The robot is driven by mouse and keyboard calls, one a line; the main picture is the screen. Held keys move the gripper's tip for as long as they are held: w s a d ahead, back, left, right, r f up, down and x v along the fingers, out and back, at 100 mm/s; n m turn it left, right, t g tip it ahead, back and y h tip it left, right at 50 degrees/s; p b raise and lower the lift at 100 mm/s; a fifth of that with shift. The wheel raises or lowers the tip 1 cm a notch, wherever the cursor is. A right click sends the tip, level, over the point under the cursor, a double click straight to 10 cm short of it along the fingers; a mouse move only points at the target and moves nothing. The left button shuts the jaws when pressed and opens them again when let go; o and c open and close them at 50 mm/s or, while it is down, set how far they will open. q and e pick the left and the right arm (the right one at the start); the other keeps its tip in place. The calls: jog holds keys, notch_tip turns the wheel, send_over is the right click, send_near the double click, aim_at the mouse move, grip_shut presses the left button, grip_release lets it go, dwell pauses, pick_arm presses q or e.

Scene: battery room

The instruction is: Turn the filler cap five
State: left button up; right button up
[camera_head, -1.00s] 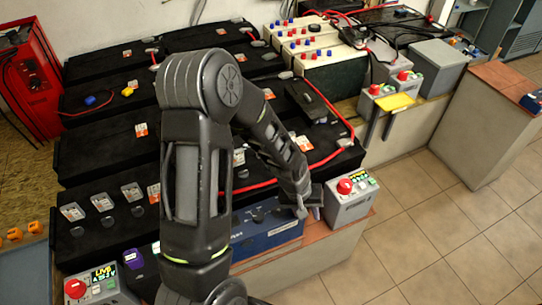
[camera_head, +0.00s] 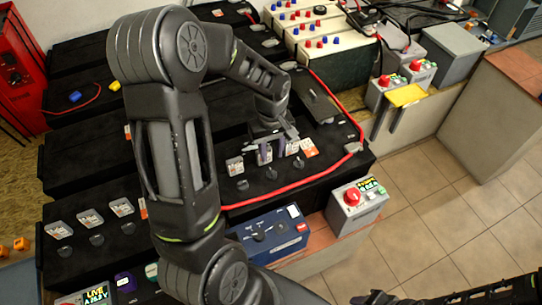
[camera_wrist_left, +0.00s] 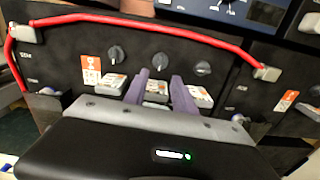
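The black battery (camera_head: 325,172) under my left gripper carries a row of dark round filler caps, with pale labelled tags beside them. In the left wrist view the row shows a left cap (camera_wrist_left: 116,53), a middle cap (camera_wrist_left: 160,61) and a right cap (camera_wrist_left: 203,68). I cannot read which is number five. My left gripper (camera_head: 272,152) is above this row. Its two purple fingers (camera_wrist_left: 160,78) stand apart with nothing held, and the middle cap appears just beyond and between the tips. Contact is not visible. A dark part of my right arm shows at the lower right; its fingers are unclear.
A red cable (camera_head: 290,188) runs along the battery's front and right edge. A blue unit (camera_head: 270,235) and a grey box with a red button (camera_head: 357,200) stand in front. More batteries lie left and behind. The tiled floor (camera_head: 440,200) at right is clear.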

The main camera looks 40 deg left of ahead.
aim_at(271, 171)
pick_arm(q)
jog(key=shift+s+d+r, duration=0.1)
jog(key=shift+s+d, duration=0.05)
jog(key=shift+f+p, duration=0.45)
jog(key=shift+f, duration=3.55)
jog(key=shift+c, duration=0.5)
grip_shut()
